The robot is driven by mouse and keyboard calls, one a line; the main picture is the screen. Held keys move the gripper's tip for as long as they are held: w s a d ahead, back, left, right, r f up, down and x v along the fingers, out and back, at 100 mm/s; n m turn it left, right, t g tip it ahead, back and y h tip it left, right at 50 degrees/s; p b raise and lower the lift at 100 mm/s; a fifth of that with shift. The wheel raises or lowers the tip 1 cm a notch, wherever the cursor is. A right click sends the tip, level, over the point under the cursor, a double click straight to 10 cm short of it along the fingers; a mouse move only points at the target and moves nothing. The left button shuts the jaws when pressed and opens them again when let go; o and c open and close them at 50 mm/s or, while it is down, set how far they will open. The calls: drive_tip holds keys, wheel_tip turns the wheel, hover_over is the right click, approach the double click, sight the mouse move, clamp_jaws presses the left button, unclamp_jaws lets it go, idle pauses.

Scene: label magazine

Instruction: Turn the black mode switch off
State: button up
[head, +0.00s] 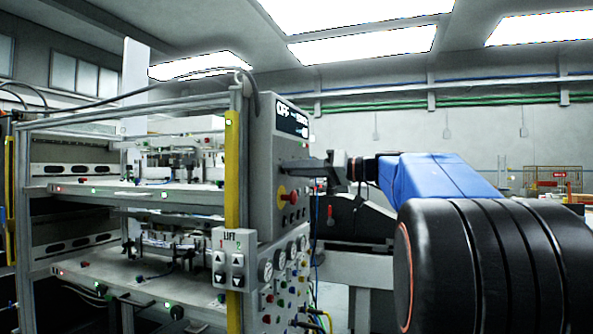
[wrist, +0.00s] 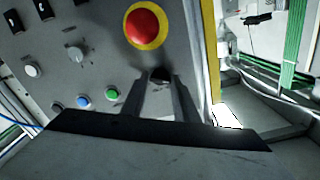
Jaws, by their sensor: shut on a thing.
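The black mode switch (wrist: 160,74) is a small dark knob on the grey control panel (head: 261,150). In the wrist view it shows between my fingertips, below the red stop button with its yellow ring (wrist: 147,25). My gripper (wrist: 162,82) is shut on the switch, and its fingers partly cover it. In the head view my gripper (head: 287,163) reaches the panel from the right, just above the red stop button (head: 283,196); the switch is hidden there. The black display (head: 291,119) at the panel top shows large white letters that look like OFF.
Close to the switch in the wrist view are a green button (wrist: 112,92), a blue button (wrist: 83,101) and grey knobs (wrist: 75,53). A yellow post (head: 231,165) stands left of the panel. A LIFT box (head: 237,262) and gauges sit below it.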

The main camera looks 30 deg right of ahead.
drive_tip(key=shift+f, duration=0.1)
idle(0.3)
drive_tip(key=o, duration=1.1)
drive_tip(key=shift+c, duration=0.2)
drive_tip(key=v, duration=1.7)
drive_tip(key=shift+d, duration=0.2)
drive_tip(key=shift+s, duration=0.15)
